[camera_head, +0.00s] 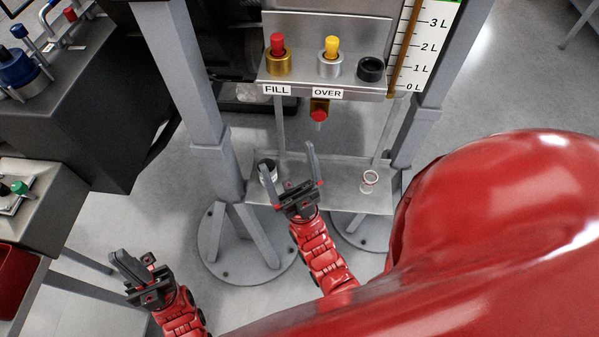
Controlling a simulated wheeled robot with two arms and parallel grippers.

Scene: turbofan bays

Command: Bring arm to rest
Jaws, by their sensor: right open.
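My left gripper (119,263) is at the lower left over open floor, apart from any object.
The grey stand (205,120) carries a panel with a red FILL plug (278,45), a yellow OVER plug (331,47) and a litre scale (425,50). A clear ring-like item (370,178) lies on the shelf. Benches stand at left. My red body covers the lower right.

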